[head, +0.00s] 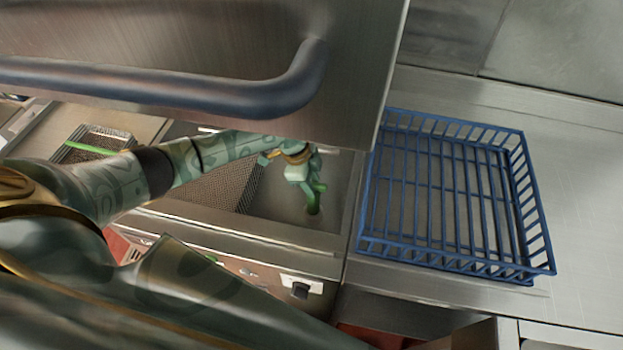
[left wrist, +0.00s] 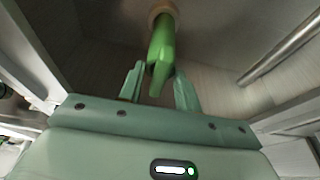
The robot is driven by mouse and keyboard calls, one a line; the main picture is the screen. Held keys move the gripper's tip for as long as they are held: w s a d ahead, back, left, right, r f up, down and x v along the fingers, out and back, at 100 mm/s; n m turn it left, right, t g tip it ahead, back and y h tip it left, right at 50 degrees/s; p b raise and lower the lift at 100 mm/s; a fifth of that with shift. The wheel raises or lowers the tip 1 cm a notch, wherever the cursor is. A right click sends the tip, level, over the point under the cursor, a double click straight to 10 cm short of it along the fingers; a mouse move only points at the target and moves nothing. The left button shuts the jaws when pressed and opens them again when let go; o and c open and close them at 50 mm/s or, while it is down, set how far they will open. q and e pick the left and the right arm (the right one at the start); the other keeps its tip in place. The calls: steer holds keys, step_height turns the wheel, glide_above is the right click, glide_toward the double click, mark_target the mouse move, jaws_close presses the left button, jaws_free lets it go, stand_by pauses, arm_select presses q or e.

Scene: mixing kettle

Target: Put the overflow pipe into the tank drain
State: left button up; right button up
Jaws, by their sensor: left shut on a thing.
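The green overflow pipe (head: 314,203) stands near the right end of the steel tank (head: 275,206) in the head view. My left gripper (head: 308,183) is shut on its upper part. In the left wrist view the pipe (left wrist: 161,42) runs between the two fingers of the gripper (left wrist: 159,84), away from the camera. Its far end meets a round tan ring (left wrist: 162,8) in the tank floor, which looks like the drain. I cannot tell how deep the pipe sits in it. My right gripper is not in view.
A blue wire basket (head: 450,200) lies on the steel counter to the right. A large steel lid with a thick bar handle (head: 200,88) hangs above my left arm. A mesh screen (head: 222,187) lies in the tank left of the pipe. A black knob (head: 300,290) is on the front panel.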

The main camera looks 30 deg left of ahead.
arm_select(q)
steer(key=shift+s+d+f+b, duration=0.1)
steer(key=shift+f+b, duration=0.3)
steer(key=shift+f, duration=0.75)
steer(key=o, duration=1.6)
steer(key=p+v, duration=0.6)
steer(key=v, duration=0.1)
steer(key=shift+r+p, duration=0.1)
steer(key=shift+p, duration=0.3)
